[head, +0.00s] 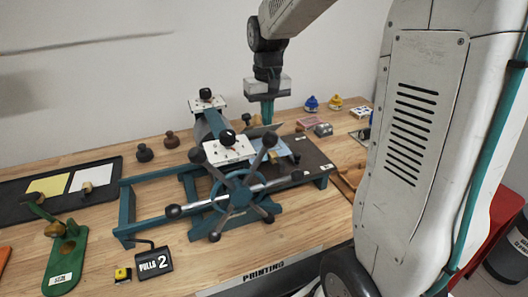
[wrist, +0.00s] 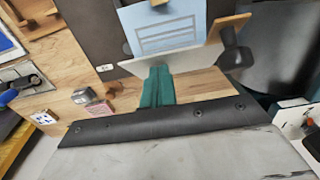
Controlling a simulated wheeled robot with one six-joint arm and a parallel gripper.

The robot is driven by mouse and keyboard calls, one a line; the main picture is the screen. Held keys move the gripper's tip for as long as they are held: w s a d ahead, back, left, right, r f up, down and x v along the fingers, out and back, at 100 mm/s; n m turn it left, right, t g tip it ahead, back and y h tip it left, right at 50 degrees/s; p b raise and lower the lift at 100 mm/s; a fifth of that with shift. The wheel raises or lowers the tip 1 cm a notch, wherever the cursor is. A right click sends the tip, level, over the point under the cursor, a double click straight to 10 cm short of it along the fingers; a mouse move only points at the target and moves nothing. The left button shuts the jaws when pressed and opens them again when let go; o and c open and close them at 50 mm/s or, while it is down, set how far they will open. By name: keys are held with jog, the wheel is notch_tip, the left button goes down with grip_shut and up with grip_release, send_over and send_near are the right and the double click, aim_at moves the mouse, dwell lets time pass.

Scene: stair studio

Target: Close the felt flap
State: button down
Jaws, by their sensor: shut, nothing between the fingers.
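The press (head: 240,185) stands on the wooden table, with a dark bed and a spoked wheel. A pale blue sheet (head: 280,148) lies on the bed; it also shows with printed lines in the wrist view (wrist: 165,35). What looks like the felt flap (head: 262,131) stands raised by the sheet. In the wrist view the flap (wrist: 185,60) is a pale grey panel seen nearly edge-on, with a wooden strip. My gripper (head: 267,118) is shut and empty, pointing down beside the flap. In the wrist view its teal fingers (wrist: 155,77) overlap the panel's edge; contact is unclear.
Black knobs (head: 206,94) top the press, and the wheel's spokes reach forward. Small blue (head: 311,104) and yellow (head: 335,103) items and a grey block (head: 323,129) sit to the right. A black tray (head: 112,170) is at left.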

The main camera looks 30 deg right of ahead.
aim_at(273, 149)
jog(key=shift+s+a+f, duration=0.15)
jog(key=shift+s+f, duration=0.55)
jog(key=shift+s+a+f, duration=0.1)
jog(key=shift+s+f, duration=0.55)
jog(key=shift+s+a+f, duration=0.1)
jog(key=shift+s+f, duration=0.15)
jog(key=shift+f, duration=0.35)
jog(key=shift+s+f, duration=0.25)
jog(key=shift+f, duration=0.4)
jog(key=shift+s+a+f, duration=0.1)
jog(key=shift+s+f, duration=0.15)
jog(key=shift+f, duration=0.35)
jog(key=shift+r, duration=0.15)
jog(key=shift+w+d+r, duration=0.1)
jog(key=shift+w+r, duration=0.05)
jog(key=shift+r, duration=3.35)
